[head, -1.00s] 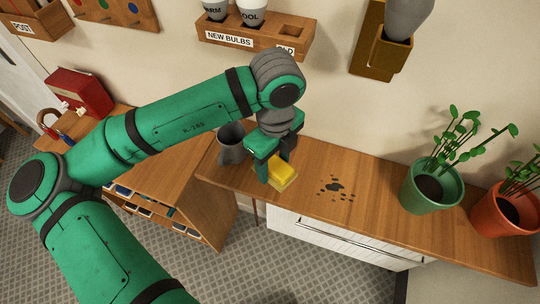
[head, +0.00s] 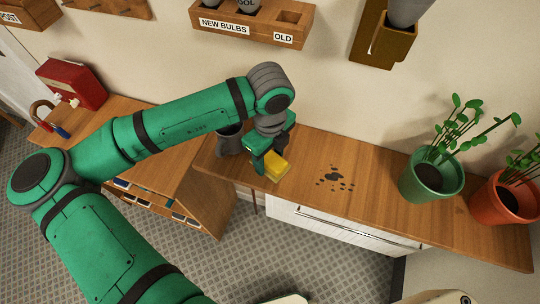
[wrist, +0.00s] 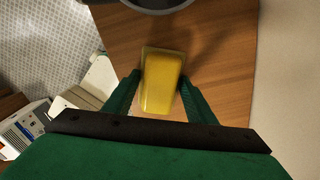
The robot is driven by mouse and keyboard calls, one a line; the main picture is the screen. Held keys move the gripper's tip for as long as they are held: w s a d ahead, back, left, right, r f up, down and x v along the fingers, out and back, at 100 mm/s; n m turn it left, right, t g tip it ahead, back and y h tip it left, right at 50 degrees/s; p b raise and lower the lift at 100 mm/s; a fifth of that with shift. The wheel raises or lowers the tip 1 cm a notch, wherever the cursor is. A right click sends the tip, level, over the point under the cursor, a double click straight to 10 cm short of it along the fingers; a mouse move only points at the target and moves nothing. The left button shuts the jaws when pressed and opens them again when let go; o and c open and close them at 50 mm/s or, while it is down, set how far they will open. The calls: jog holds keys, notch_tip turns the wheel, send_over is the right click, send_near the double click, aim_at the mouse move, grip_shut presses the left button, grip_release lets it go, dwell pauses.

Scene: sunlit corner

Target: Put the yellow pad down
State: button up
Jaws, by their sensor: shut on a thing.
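The yellow pad (head: 276,166) is between the fingers of my gripper (head: 272,157), over the wooden counter (head: 380,190) near its front edge. In the wrist view the pad (wrist: 162,84) lies between the two green fingers of my gripper (wrist: 162,92), which are shut on its sides. The pad is at or close to the counter top; I cannot tell for certain whether it touches. Part of the pad is hidden by a finger in the head view.
A dark spill (head: 335,180) of spots lies on the counter right of the pad. A grey cup (head: 230,140) stands left of my gripper. Green (head: 430,178) and orange (head: 503,203) plant pots stand at the right. A "NEW BULBS"/"OLD" wooden rack (head: 255,26) is on the wall above.

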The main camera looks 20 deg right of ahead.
aim_at(269, 157)
jog(key=shift+f, duration=0.15)
jog(key=o, duration=1.2)
jog(key=shift+c, duration=0.2)
jog(key=shift+w, duration=0.1)
notch_tip(269, 157, up, 12)
jog(key=shift+r, duration=0.2)
jog(key=shift+a, duration=0.1)
